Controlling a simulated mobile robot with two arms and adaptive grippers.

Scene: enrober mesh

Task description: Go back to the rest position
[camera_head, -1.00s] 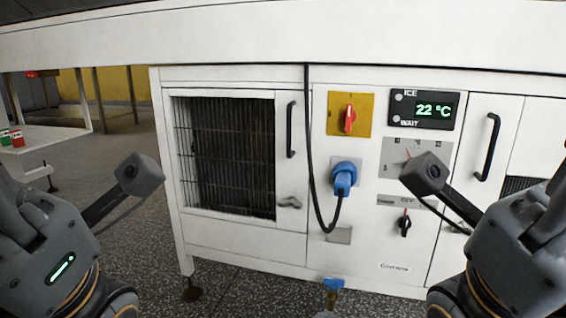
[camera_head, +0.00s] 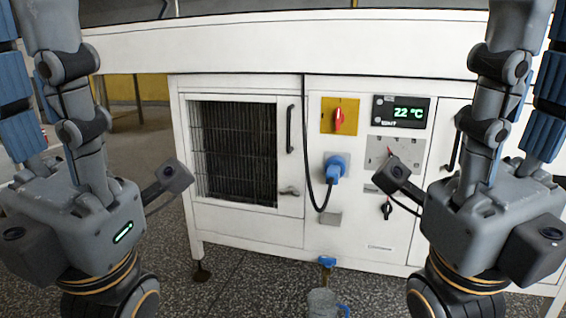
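My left gripper (camera_head: 38,70) points up at the left edge, with its grey and blue fingers standing straight and apart. My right gripper (camera_head: 527,70) points up in the same way at the right edge. Both look open, nothing shows between their fingers, and the fingertips leave the top of the view. Both are raised in front of the white machine (camera_head: 250,225), touching nothing that I can see, and they hide parts of its sides.
The machine carries a red switch (camera_head: 339,120), a 22 °C display (camera_head: 401,111), a blue plug (camera_head: 336,166) with a hanging cable and a barred opening (camera_head: 237,150). The speckled floor (camera_head: 235,285) between my arms is otherwise clear.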

